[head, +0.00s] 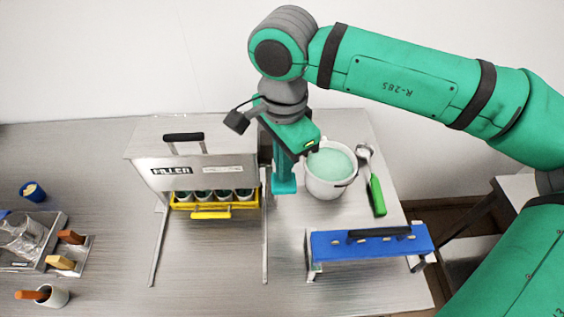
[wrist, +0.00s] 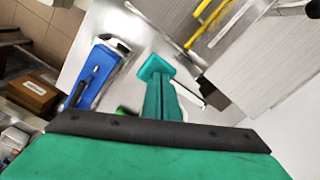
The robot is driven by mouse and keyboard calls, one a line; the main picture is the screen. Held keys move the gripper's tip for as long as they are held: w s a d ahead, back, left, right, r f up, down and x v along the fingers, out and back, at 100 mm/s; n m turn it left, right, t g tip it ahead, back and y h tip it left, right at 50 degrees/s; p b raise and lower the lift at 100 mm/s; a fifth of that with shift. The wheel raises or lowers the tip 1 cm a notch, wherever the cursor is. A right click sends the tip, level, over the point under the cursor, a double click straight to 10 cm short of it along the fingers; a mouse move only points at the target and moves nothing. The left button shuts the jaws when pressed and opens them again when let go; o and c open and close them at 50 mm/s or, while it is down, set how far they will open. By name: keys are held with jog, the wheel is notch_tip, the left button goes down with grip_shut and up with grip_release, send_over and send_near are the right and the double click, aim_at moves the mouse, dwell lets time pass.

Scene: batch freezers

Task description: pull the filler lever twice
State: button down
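The filler (head: 222,165) is a grey metal box on legs with a "FILLER" label, at the centre-left of the head view. A black handle (head: 183,137) on two metal rods stands out at its top. In the wrist view, a dark bar (wrist: 213,94) shows beside the filler's grey side (wrist: 245,80); I cannot tell whether it is the lever. My gripper (head: 284,182) points down just right of the filler, its teal fingers together with nothing seen between them. The fingers (wrist: 160,85) also show in the wrist view.
A yellow tray (head: 211,214) with several cups sits under the filler. A white tub (head: 330,187) of green mix and a green-handled scoop (head: 376,195) are right of my gripper. A blue-topped stand (head: 372,243) is at front right. Trays and cups stand at far left.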

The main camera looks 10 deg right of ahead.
jog(key=shift+w+f, duration=0.1)
jog(key=shift+f, duration=2.7)
jog(key=shift+r, duration=3.6)
jog(key=shift+d+r, duration=0.15)
jog(key=shift+r, duration=0.1)
